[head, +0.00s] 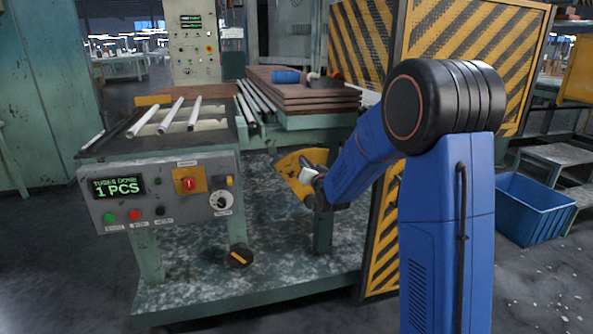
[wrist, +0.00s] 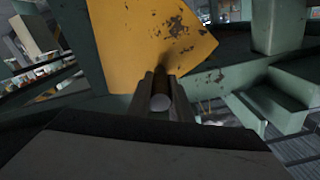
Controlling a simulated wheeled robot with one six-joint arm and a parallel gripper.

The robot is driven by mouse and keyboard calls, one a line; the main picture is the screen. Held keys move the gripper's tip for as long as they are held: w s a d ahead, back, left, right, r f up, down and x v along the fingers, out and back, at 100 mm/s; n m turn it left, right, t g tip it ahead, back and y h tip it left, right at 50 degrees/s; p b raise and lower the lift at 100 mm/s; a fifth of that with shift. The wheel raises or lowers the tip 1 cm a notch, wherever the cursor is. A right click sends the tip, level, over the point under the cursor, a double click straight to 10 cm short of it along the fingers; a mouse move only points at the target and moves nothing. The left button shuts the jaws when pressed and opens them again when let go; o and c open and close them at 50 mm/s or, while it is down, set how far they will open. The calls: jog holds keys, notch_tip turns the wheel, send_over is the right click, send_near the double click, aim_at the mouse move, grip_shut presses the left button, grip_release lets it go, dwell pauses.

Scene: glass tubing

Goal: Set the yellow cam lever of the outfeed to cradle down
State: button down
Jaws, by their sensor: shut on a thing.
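The yellow cam lever shows as a worn, fan-shaped yellow plate (head: 291,176) below the stacked boards, right of the control panel. It fills the upper middle of the wrist view (wrist: 145,45), with chipped paint. My gripper (head: 312,172) is at the plate's right side in the head view. In the wrist view my gripper (wrist: 160,90) is shut on a short round handle with a pale end (wrist: 160,102), just below the plate's lower edge. The handle's join to the plate is hidden by the fingers. I cannot tell which setting the lever stands in.
A control panel (head: 160,212) reads "TUBES DONE 1 PCS". Glass tubes (head: 172,115) lie on the bed above it. A stack of brown boards (head: 335,94) is above my gripper. A striped yellow-black guard (head: 383,235) stands close on the right. A blue bin (head: 533,215) is farther right.

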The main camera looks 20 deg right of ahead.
jog(key=shift+d+r, duration=0.15)
jog(key=shift+d, duration=1.6)
jog(key=c, duration=1.6)
grip_release()
jog(key=s, duration=1.7)
jog(key=shift+s, duration=0.25)
